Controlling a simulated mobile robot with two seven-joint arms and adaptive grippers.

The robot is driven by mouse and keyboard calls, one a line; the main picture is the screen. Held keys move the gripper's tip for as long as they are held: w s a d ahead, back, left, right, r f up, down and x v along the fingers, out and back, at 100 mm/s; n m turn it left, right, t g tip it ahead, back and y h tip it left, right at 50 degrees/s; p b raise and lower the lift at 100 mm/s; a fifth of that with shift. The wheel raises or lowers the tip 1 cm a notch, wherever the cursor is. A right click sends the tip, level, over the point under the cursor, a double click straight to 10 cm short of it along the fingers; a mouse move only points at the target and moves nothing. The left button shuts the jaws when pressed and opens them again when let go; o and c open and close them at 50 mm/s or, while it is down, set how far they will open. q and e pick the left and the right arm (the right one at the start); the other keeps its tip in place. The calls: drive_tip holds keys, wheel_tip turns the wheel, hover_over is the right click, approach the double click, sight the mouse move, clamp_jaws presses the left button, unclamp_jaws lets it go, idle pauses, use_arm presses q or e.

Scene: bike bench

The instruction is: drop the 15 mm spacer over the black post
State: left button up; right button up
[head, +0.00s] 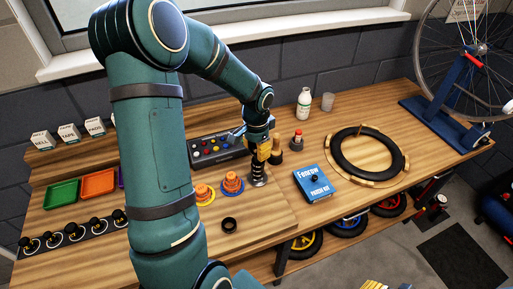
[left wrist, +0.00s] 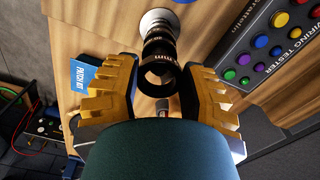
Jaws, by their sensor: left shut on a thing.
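My left gripper (head: 263,153) is shut on a black spacer ring (left wrist: 158,74), which also shows between its yellow fingers in the left wrist view. Pale lettering with "mm" shows on the ring; the number is not clear to me. The black post (head: 258,172) stands on a round silver base on the bench, right below the gripper. In the left wrist view the post (left wrist: 157,31) appears banded, just beyond the held ring. I cannot tell whether the ring is around the post or still apart from it. My right gripper is not in view.
A loose black ring (head: 229,225) lies near the bench's front edge. Orange stacks on yellow (head: 204,194) and blue (head: 232,184) bases stand left of the post. A blue patch kit box (head: 313,185) lies right, and a button tester (head: 208,149) behind.

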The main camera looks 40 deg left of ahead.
use_arm(q)
drive_tip(key=shift+f+b, duration=1.1)
drive_tip(key=shift+f, duration=0.5)
drive_tip(key=o, duration=1)
wheel_tip(320, 180, up, 12)
